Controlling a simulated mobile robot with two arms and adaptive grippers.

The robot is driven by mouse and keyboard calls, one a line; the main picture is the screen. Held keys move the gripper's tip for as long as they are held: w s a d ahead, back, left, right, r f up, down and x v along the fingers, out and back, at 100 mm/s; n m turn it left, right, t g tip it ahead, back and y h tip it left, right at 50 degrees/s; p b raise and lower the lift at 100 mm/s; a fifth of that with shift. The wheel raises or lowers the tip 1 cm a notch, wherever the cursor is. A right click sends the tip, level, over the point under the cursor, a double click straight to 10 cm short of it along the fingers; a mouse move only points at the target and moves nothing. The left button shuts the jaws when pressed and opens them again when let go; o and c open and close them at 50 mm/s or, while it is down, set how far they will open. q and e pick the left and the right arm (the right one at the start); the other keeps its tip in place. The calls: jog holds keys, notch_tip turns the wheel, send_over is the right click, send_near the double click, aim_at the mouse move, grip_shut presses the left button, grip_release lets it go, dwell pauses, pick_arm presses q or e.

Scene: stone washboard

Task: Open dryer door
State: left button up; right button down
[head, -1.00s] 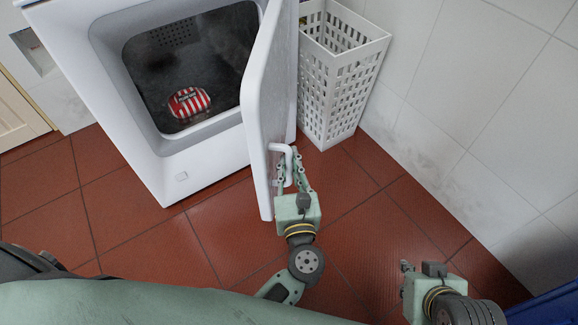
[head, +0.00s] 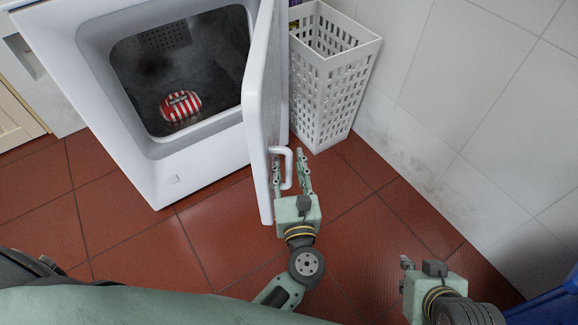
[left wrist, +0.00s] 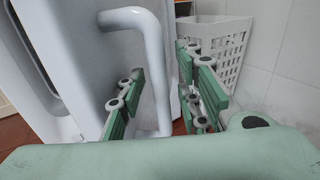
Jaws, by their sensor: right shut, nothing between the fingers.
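The white dryer (head: 110,130) stands at the upper left in the head view. Its door (head: 262,110) is swung wide open, and the dark drum behind it shows. The door handle (head: 288,168) is a white bar on the door's outer face; it also shows in the left wrist view (left wrist: 158,70). My left gripper (head: 290,168) is open, with its fingers on either side of the handle; the left wrist view shows a gap between the handle and the right finger. My right gripper (head: 407,271) is shut and empty at the lower right, away from the door.
A red and white striped item (head: 181,106) lies in the drum. A white perforated basket (head: 335,75) stands just right of the door, near the tiled wall (head: 470,90). The red tiled floor (head: 130,240) in front is clear. A blue object (head: 550,308) is at the lower right corner.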

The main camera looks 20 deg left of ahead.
pick_arm(q)
jog(key=v, duration=1.2)
